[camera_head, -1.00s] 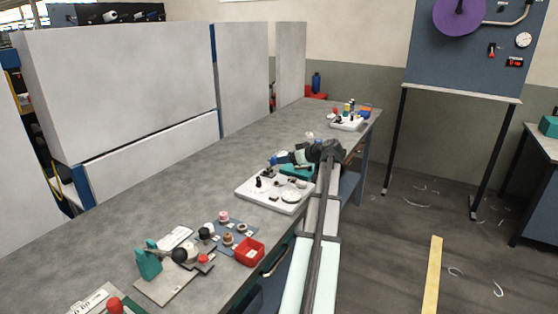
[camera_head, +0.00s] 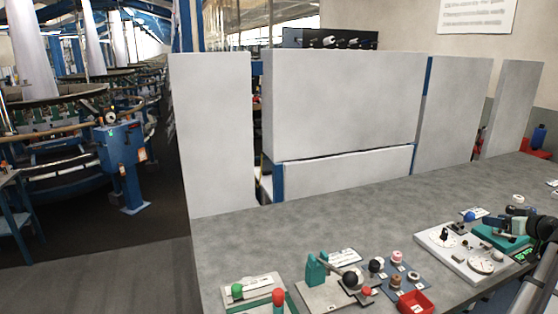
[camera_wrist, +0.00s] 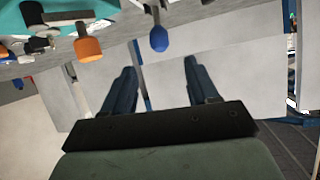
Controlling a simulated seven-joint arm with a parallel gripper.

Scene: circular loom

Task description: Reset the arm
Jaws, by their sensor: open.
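My gripper (camera_wrist: 160,82) shows in the wrist view with its two dark blue fingers spread apart. Nothing is between the fingers; pale panels show behind them. In the head view my arm (camera_head: 540,285) comes in at the lower right edge, beside the white board with dials. The gripper itself is hard to make out there against the dark and teal parts.
Pale panels (camera_head: 340,100) stand behind. The bench's back middle is clear.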

